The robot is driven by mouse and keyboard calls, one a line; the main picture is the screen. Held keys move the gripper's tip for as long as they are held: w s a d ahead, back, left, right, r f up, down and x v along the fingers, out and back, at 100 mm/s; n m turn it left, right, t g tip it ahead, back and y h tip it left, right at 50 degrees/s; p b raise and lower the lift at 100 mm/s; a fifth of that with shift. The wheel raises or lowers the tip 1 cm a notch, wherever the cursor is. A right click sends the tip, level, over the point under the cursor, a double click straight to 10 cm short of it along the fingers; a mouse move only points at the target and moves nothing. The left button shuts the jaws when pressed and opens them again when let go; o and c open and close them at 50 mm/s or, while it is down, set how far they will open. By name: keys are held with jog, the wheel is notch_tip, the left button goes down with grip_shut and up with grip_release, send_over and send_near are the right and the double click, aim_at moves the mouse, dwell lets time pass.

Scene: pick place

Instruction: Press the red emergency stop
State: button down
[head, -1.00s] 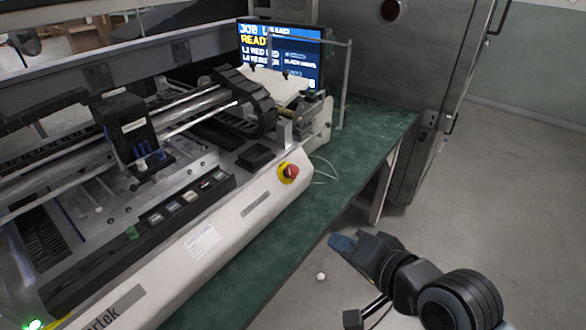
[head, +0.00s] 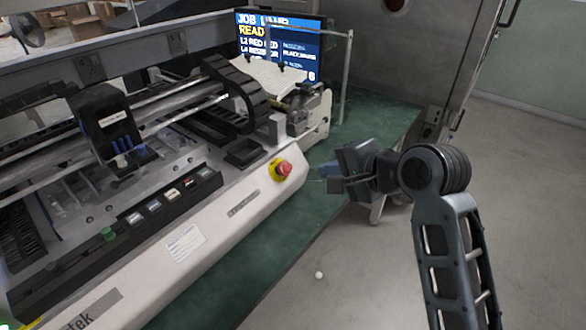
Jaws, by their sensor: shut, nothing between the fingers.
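The red emergency stop (head: 284,169) is a round red button on a yellow base, on the front right end of the white machine (head: 232,212). My gripper (head: 322,172) is just right of the button in the picture, above the green bench, with its blue-grey tips pointing left toward it. The gripper is shut and holds nothing. A gap shows between the tips and the button in the picture; the true depth between them is hard to tell. The button is fully visible.
The green bench top (head: 372,118) runs behind and right of the machine. A monitor (head: 285,45) and a thin metal post (head: 346,80) stand behind. A grey cabinet (head: 420,60) is at the back. A small white ball (head: 319,275) lies on the floor.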

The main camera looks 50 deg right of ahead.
aim_at(287, 169)
jog(key=shift+w, duration=0.1)
jog(key=x, duration=1.2)
jog(key=shift+w+d+f+p, duration=0.1)
jog(key=shift+w+f+p, duration=0.15)
jog(key=shift+w+p, duration=0.05)
jog(key=shift+w+d+f, duration=0.1)
jog(key=shift+w+f, duration=0.25)
jog(key=shift+w, duration=0.05)
